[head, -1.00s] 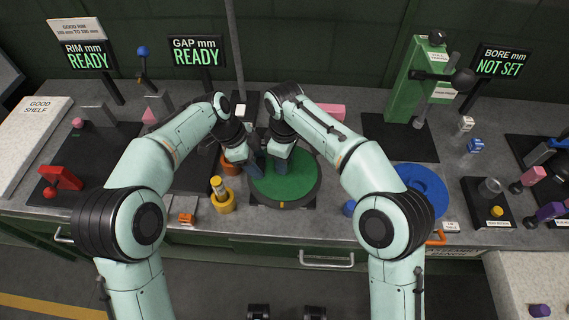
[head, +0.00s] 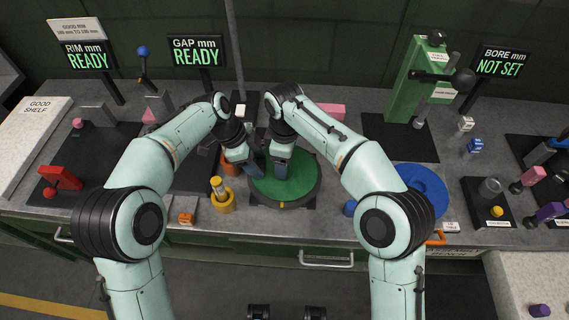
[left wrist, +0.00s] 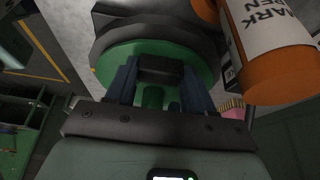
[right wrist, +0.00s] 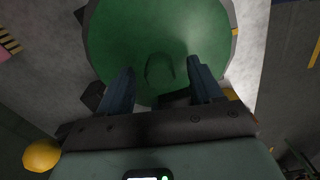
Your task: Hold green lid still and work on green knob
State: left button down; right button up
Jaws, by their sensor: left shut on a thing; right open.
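The green lid (head: 302,187) is a round disc on a dark round base at the bench's front middle. It also shows in the left wrist view (left wrist: 196,52) and the right wrist view (right wrist: 115,40). The green knob (right wrist: 160,70) is a short round stub on the lid. My left gripper (head: 257,170) is shut at the lid's left side; a dark block lies between its fingers, and the exact contact is hard to see. My right gripper (head: 280,172) is over the lid, open, with its fingers (right wrist: 160,80) on either side of the knob, apart from it. The arm hides the knob in the head view.
An orange marked container (left wrist: 265,50) stands close beside my left gripper. A blue disc (head: 425,183) lies to the right. A green post (head: 402,85) stands behind right. Signs stand along the back.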

jog(key=m, duration=0.5)
jog(key=shift+m, duration=0.4)
jog(key=m, duration=0.6)
grip_shut()
jog(key=n, duration=2.1)
jog(key=shift+n, duration=0.4)
